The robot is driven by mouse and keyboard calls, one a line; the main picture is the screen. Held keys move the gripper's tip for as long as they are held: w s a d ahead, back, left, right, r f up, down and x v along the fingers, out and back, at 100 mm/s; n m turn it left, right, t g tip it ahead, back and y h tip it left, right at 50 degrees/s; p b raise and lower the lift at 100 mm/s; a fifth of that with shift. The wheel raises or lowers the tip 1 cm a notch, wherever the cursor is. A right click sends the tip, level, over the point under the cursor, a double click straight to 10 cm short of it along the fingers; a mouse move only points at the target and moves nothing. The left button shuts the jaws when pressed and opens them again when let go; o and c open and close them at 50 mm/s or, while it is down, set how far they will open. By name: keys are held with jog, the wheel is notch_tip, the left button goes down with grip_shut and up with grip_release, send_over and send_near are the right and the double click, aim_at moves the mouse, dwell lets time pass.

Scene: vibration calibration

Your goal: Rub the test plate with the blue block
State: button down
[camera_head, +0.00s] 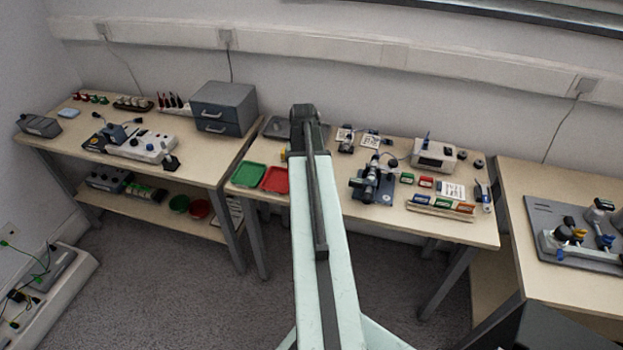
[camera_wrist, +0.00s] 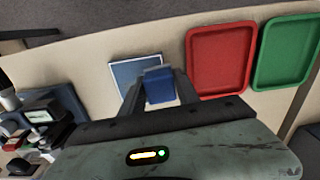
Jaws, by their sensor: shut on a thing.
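In the wrist view, my gripper (camera_wrist: 159,82) is shut on the blue block (camera_wrist: 158,88), which sits between its two fingers. A flat, square blue-grey plate with a pale border, which looks like the test plate (camera_wrist: 122,71), lies on the table just beyond and to the left of the block. The block overlaps the plate's right part in this view. I cannot tell whether they touch. In the head view my arm hides the block, the plate and my gripper's fingers.
A red tray (camera_wrist: 219,58) and a green tray (camera_wrist: 286,52) lie right of the plate. In the head view, a black device (camera_head: 372,184) stands right of my arm, with small coloured blocks (camera_head: 441,204) near the table's front edge. A grey drawer box (camera_head: 222,107) stands on the left table.

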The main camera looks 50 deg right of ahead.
jog(key=shift+w, duration=0.2)
jog(key=shift+s+d+f, duration=0.1)
jog(key=shift+s+d, duration=0.15)
jog(key=shift+s, duration=0.55)
jog(key=shift+s+d+r, duration=0.1)
jog(key=shift+s+d, duration=0.15)
jog(key=shift+s, duration=0.6)
jog(key=shift+s+d+f, duration=0.1)
jog(key=shift+s+d, duration=0.15)
jog(key=shift+s, duration=0.55)
jog(key=shift+s+d, duration=0.3)
jog(key=shift+s, duration=0.3)
jog(key=shift+s+d, duration=0.3)
jog(key=shift+s, duration=0.25)
jog(key=shift+w+r, duration=0.1)
jog(key=shift+r, duration=0.1)
jog(key=shift+r+p, duration=0.35)
jog(key=shift+p, duration=0.25)
notch_tip(320, 180, up, 5)
jog(key=p, duration=0.5)
jog(key=shift+w, duration=0.1)
